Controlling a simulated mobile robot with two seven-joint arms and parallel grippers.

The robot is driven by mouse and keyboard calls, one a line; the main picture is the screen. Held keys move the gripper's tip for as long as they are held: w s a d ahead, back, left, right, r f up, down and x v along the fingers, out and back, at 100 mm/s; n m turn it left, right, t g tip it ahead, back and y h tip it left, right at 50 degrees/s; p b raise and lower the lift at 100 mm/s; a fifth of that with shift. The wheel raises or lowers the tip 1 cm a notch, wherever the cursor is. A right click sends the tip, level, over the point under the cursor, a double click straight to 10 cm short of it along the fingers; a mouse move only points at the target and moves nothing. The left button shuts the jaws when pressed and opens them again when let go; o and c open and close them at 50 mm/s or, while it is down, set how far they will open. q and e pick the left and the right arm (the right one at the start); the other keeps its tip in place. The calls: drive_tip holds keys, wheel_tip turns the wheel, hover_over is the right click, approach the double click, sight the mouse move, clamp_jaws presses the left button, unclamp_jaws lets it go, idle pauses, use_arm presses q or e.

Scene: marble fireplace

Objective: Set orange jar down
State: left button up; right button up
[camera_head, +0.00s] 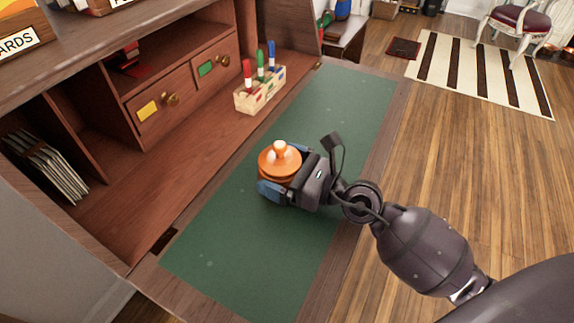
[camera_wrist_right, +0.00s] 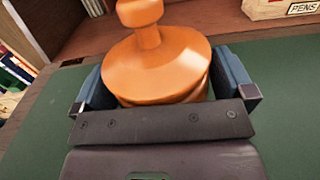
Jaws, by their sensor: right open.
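The orange jar (camera_head: 279,160), with a round knob on its lid, stands upright at the green desk mat (camera_head: 225,235). My right gripper (camera_head: 276,172) is around it, with one blue finger on each side. In the right wrist view the jar (camera_wrist_right: 155,65) sits between the open fingers of the right gripper (camera_wrist_right: 165,95). A small gap shows on the jar's right side there. The jar's base is hidden by the gripper, so its contact with the mat cannot be seen directly. My left gripper is not in view.
A wooden pen box (camera_head: 260,92) with several markers stands behind the mat. Desk drawers (camera_head: 165,102) and shelves are at the back left. Folders (camera_head: 45,165) stand at far left. The mat is clear on both sides of the jar.

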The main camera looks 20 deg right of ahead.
drive_tip(key=shift+r, duration=0.25)
drive_tip(key=v, duration=0.2)
drive_tip(key=b+v, duration=0.1)
drive_tip(key=v, duration=0.2)
drive_tip(key=f+v, duration=0.1)
drive_tip(key=v, duration=0.2)
drive_tip(key=shift+s+d+b, duration=0.1)
drive_tip(key=shift+b, duration=0.25)
drive_tip(key=shift+b+v, duration=0.7)
drive_tip(key=shift+v, duration=0.35)
drive_tip(key=shift+s+d+b, duration=0.35)
drive_tip(key=shift+s+b, duration=0.05)
drive_tip(key=shift+b, duration=0.05)
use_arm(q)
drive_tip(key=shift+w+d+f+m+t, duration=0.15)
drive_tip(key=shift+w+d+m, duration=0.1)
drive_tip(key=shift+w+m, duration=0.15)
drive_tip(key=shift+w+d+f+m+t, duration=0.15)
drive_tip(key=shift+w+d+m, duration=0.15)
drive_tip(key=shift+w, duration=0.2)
use_arm(e)
drive_tip(key=shift+s+d+r, duration=0.15)
drive_tip(key=shift+s+r, duration=0.1)
drive_tip(key=shift+r, duration=0.1)
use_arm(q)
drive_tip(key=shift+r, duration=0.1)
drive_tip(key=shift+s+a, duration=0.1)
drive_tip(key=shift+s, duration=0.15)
